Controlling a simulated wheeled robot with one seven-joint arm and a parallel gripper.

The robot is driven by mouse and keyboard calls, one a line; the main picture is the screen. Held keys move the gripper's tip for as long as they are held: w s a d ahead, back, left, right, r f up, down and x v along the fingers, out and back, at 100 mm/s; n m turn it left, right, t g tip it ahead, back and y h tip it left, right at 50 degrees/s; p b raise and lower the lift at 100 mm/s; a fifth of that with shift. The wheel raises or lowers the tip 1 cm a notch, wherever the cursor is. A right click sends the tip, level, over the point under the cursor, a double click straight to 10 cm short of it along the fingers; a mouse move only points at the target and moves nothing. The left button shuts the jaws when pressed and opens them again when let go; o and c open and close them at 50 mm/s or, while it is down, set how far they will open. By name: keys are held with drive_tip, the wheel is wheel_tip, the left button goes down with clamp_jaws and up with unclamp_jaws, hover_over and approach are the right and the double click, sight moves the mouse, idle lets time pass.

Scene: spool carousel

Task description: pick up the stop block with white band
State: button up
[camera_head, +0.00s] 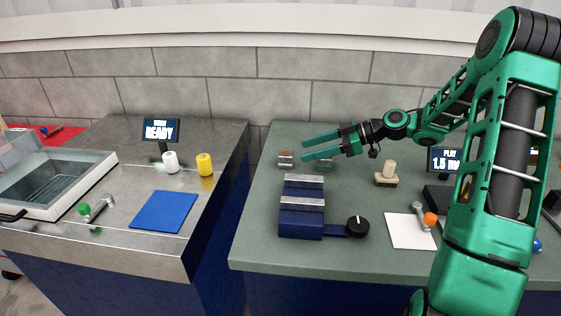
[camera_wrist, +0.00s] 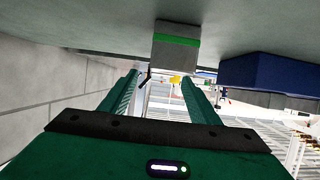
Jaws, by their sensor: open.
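A small block (camera_head: 286,160) with a pale band sits at the back left of the green-grey bench in the head view; it looks like the stop block with white band, but it is too small to be sure. A second small block (camera_head: 325,166) stands to its right, partly behind my gripper. In the wrist view, which is upside down, a grey block with a green band (camera_wrist: 176,45) shows close by. My gripper (camera_head: 304,149) is open and empty, its fingers pointing left above the bench near these blocks. Its fingers also show in the wrist view (camera_wrist: 160,76).
A dark blue fixture (camera_head: 302,220) with a black knob (camera_head: 357,226) stands in front of the blocks. A beige knobbed piece (camera_head: 387,174) is to the right. The tiled wall is close behind. A gap separates this bench from the left steel bench (camera_head: 120,235).

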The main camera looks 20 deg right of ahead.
sight(291, 153)
drive_tip(key=shift+x, duration=3.5)
drive_tip(key=shift+s, duration=0.1)
drive_tip(key=c, duration=1.3)
clamp_jaws()
